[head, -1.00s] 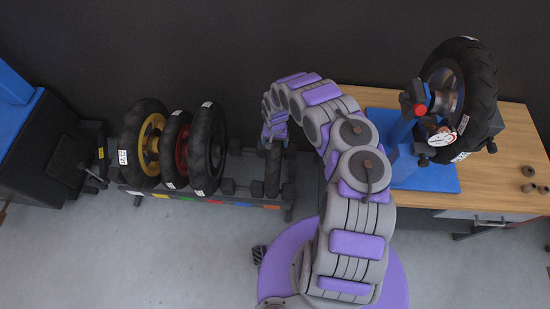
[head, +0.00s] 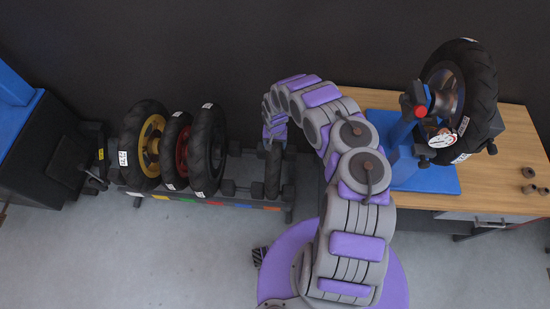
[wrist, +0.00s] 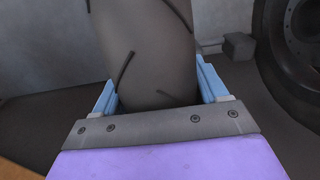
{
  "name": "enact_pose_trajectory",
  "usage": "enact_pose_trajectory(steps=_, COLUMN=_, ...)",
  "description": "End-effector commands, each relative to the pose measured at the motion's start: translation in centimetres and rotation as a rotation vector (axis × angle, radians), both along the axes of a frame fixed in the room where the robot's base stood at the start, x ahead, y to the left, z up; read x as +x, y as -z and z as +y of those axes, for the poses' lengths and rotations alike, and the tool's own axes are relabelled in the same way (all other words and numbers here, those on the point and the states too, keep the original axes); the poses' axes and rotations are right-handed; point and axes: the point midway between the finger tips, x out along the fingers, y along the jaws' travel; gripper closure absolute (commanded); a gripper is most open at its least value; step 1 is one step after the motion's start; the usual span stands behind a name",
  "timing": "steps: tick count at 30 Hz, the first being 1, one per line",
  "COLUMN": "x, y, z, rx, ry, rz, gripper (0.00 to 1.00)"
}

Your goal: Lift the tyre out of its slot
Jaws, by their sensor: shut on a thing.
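The tyre (head: 273,172) stands upright in the right end of the low rack, seen nearly edge-on in the head view. My gripper reaches it from above, and its fingers are mostly hidden behind my arm there. In the wrist view the dark tread of the tyre (wrist: 148,45) fills the space between the two blue fingers of my gripper (wrist: 158,95), which are shut on it from both sides. The tyre's lower part and its contact with the rack are hard to see.
Several other tyres (head: 207,150) stand in the rack (head: 245,200) to the left, with an empty stretch between. On the right, a wooden table (head: 400,98) holds a blue stand (head: 430,178) with a mounted wheel (head: 482,95). Grey floor (head: 180,255) lies clear in front.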

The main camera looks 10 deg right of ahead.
Motion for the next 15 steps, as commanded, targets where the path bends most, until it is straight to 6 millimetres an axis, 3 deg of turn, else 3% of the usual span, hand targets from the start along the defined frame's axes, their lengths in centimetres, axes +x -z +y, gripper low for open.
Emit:
enact_pose_trajectory(steps=8, x=0.0, y=-0.9, z=0.0, rx=-0.001, ry=-0.001, rz=-0.002, gripper=1.00)
enact_pose_trajectory(steps=15, x=0.0, y=-4.6, z=-0.1, rx=-0.003, ry=-0.001, rz=-0.002, gripper=1.00)
